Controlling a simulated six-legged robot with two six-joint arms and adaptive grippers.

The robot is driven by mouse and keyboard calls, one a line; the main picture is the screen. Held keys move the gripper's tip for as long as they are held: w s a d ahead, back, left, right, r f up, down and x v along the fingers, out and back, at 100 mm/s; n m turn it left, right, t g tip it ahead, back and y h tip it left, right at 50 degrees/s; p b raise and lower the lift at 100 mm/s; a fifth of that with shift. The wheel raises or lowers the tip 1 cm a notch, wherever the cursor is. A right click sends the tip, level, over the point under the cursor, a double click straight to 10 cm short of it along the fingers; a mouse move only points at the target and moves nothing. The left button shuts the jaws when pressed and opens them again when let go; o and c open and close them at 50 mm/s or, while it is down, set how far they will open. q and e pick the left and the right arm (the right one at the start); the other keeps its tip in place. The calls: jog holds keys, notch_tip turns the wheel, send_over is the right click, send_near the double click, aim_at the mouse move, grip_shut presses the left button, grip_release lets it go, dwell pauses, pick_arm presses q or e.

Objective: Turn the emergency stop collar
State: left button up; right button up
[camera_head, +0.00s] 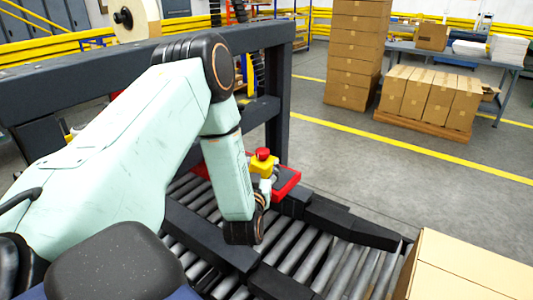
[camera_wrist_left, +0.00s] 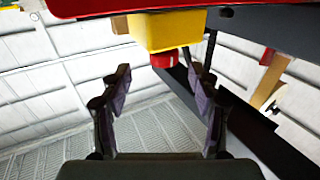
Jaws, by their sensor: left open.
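The emergency stop has a red collar button (camera_head: 263,153) on a yellow box (camera_head: 262,166), above a red housing (camera_head: 288,183) beside the roller conveyor. In the left wrist view the picture looks upside down: the yellow box (camera_wrist_left: 168,31) hangs at the top with the red collar (camera_wrist_left: 163,60) below it. My left gripper (camera_wrist_left: 159,76) is open, its two dark fingers apart on either side of the line to the collar. The collar appears beyond the fingertips, with nothing between the fingers. In the head view my left forearm and wrist hide most of this gripper. My right gripper does not show.
Dark machine frame (camera_head: 150,65) runs behind my left arm. Conveyor rollers (camera_head: 312,255) lie below the wrist, with a dark side rail (camera_head: 345,222). A cardboard box (camera_head: 465,265) stands at lower right. Stacked cartons (camera_head: 355,55) are far back, beyond open floor.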

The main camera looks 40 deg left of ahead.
aim_at(261, 157)
pick_arm(q)
jog(key=x, duration=0.4)
jog(key=a+x, duration=0.1)
jog(key=x, duration=0.1)
jog(key=shift+s+f, duration=0.2)
jog(key=shift+f, duration=0.05)
jog(key=shift+w, duration=0.25)
jog(key=shift+w+d+r, duration=0.1)
jog(key=shift+d+r, duration=0.2)
jog(key=shift+a+f, duration=0.15)
jog(key=shift+a, duration=0.25)
jog(key=shift+c, duration=1.8)
jog(key=shift+d, duration=0.3)
jog(key=c, duration=0.5)
jog(key=shift+a, duration=0.15)
jog(key=c, duration=0.3)
jog(key=shift+c, duration=0.2)
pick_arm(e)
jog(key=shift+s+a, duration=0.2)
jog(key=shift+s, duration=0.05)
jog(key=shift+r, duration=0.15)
